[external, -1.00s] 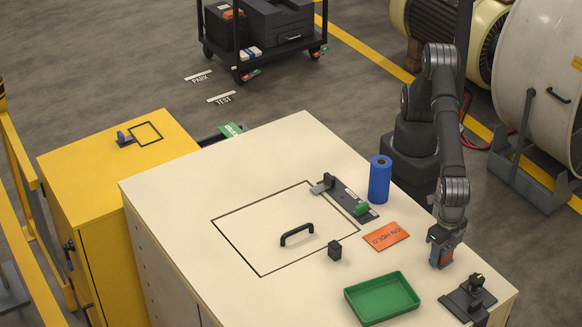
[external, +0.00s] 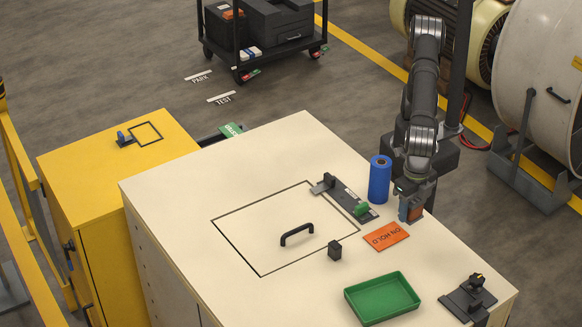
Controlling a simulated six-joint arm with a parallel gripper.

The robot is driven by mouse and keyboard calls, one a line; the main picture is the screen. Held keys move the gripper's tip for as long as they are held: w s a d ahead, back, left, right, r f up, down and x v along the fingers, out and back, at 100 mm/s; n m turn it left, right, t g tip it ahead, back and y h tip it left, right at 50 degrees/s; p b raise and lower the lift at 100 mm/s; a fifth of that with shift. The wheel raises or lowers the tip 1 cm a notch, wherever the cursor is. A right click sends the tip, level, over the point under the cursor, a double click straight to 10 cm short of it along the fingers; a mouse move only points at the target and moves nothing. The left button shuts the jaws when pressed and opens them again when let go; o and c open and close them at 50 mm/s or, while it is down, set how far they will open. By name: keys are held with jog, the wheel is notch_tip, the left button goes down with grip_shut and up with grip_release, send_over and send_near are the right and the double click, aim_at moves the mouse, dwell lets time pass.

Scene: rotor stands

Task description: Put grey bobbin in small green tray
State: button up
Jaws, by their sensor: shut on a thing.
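The small green tray (external: 382,318) lies flat and empty near the front of the cream bench top. My gripper (external: 411,212) is at the right edge of the bench top, behind the tray and close to the orange card. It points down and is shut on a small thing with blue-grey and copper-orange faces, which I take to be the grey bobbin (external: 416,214). The thing is small and partly hidden by the jaws. Whether it touches the bench top I cannot tell. No other bobbin is plain to see.
A blue cylinder (external: 380,180) stands just left of my gripper. An orange card (external: 386,237) lies between gripper and tray. A dark fixture (external: 468,298) is at the right corner, a small black block (external: 335,250) left of the tray, and a black handle (external: 297,233) farther left.

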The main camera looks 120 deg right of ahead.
jog(key=w+d+r, duration=0.1)
jog(key=w+r, duration=0.1)
jog(key=w, duration=0.5)
jog(key=w+d+r, duration=0.1)
jog(key=w+r, duration=0.2)
jog(key=w, duration=0.4)
send_over(393, 285)
jog(key=shift+m, duration=0.4)
jog(key=shift+f, duration=5.55)
jog(key=shift+d+f, duration=0.1)
jog(key=shift+f, duration=0.55)
jog(key=o, duration=1.2)
jog(key=shift+c, duration=0.2)
jog(key=shift+r, duration=0.15)
notch_tip(393, 285, up, 13)
